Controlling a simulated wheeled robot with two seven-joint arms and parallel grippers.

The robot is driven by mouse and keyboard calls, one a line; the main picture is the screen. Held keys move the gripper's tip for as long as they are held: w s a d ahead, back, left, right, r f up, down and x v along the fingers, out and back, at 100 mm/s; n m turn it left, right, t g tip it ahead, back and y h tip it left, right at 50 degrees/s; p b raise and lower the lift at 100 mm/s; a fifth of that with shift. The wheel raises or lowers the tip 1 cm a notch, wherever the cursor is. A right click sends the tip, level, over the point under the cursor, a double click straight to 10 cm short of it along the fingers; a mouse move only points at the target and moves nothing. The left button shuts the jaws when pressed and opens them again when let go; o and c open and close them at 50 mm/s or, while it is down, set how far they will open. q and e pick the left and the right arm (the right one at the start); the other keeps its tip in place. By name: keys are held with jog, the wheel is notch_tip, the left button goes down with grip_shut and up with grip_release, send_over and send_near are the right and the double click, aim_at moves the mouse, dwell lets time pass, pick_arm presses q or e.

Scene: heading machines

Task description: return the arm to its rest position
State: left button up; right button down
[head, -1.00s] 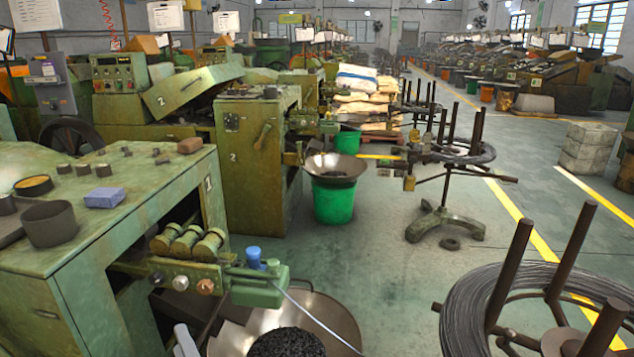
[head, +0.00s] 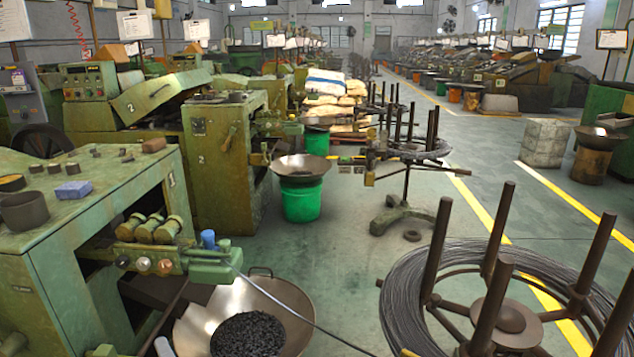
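Neither of my grippers shows clearly in the head view, and I cannot make out an arm. A small pale grey piece (head: 163,347) shows at the bottom edge, left of the metal pan; I cannot tell what it belongs to. The pan (head: 290,295) holds a heap of dark small parts (head: 248,335) below the front green machine (head: 95,215).
A blue block (head: 73,190) and a dark cup (head: 25,210) stand on the front machine. A wire coil (head: 400,300) on an upright-post stand fills the lower right. A green bucket (head: 302,203) stands further back. Open floor (head: 330,250) lies between.

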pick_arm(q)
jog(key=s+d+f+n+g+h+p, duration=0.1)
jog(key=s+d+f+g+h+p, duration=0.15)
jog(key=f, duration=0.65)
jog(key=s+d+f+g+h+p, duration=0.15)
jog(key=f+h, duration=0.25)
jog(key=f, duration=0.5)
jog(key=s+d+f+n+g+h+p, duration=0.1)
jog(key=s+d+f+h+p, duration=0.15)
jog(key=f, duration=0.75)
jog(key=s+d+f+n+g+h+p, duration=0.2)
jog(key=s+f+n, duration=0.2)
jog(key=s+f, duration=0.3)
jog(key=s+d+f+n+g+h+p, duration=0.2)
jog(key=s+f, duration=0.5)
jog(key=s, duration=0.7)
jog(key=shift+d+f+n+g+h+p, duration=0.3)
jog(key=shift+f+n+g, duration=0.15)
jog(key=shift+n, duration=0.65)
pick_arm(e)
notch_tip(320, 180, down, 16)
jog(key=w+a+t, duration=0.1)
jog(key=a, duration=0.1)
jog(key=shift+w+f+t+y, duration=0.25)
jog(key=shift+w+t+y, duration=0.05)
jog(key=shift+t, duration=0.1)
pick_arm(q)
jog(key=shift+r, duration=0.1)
